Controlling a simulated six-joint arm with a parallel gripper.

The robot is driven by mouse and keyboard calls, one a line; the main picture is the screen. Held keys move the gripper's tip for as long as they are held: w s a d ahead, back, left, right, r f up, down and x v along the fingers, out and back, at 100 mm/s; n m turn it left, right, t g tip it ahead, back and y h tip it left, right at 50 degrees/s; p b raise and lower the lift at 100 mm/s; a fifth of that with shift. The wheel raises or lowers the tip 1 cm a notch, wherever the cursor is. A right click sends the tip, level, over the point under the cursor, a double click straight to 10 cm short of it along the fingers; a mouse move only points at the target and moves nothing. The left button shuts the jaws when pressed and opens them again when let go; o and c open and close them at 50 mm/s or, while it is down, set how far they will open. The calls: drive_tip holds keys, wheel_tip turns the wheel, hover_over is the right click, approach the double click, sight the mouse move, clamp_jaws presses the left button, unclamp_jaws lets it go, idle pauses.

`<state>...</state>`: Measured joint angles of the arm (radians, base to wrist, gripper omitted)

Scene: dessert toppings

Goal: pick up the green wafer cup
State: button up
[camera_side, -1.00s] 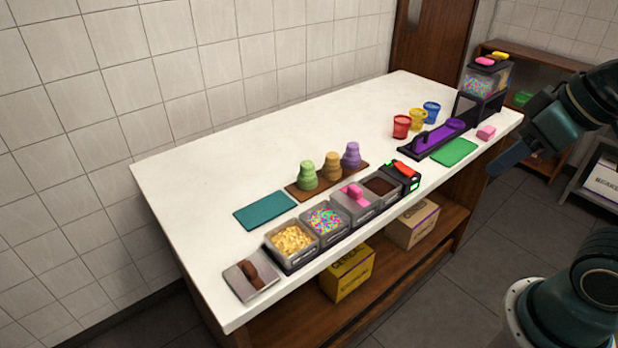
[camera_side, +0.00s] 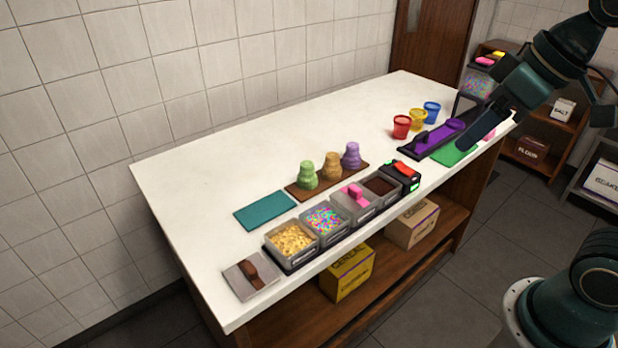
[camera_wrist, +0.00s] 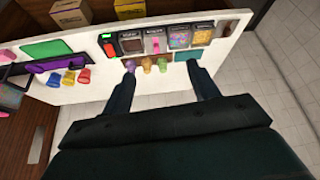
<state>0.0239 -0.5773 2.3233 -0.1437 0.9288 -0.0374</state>
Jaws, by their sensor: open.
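The green wafer cup (camera_side: 307,175) stands upright at the left end of a row of three on a brown board (camera_side: 358,178). The tan cup (camera_side: 331,166) and the purple cup (camera_side: 351,155) stand to its right. In the wrist view the green cup (camera_wrist: 163,65) shows between my fingers, far below them. My gripper (camera_side: 468,137) is high over the right part of the counter, well apart from the cups. Its two fingers (camera_wrist: 162,68) are open with nothing held.
Topping bins (camera_side: 347,222) line the counter's front edge, before the cups. A teal mat (camera_side: 265,211) lies left of the board. Red (camera_side: 401,127), yellow and blue cups stand farther right, by a purple tray (camera_side: 436,137). The counter's back left is clear.

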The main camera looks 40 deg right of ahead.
drive_tip(key=w+a+r+n+g+y, duration=0.1)
drive_tip(key=w+a+r+n+y, duration=0.2)
drive_tip(key=w, duration=0.9)
drive_tip(key=n+g, duration=0.3)
drive_tip(key=n, duration=0.6)
hover_over(307, 164)
drive_tip(key=s+d, duration=0.2)
drive_tip(key=s, duration=0.3)
wheel_tip(307, 164, down, 6)
drive_tip(key=w+d+f+n+g, duration=0.1)
drive_tip(key=w+d+f+n, duration=0.2)
drive_tip(key=f, duration=0.7)
drive_tip(key=shift+w+d+n+y, duration=0.15)
drive_tip(key=shift+w+n+y, duration=0.2)
drive_tip(key=shift+w, duration=0.6)
drive_tip(key=shift+a+f, duration=0.1)
drive_tip(key=shift+a, duration=0.1)
drive_tip(key=shift+x, duration=4.05)
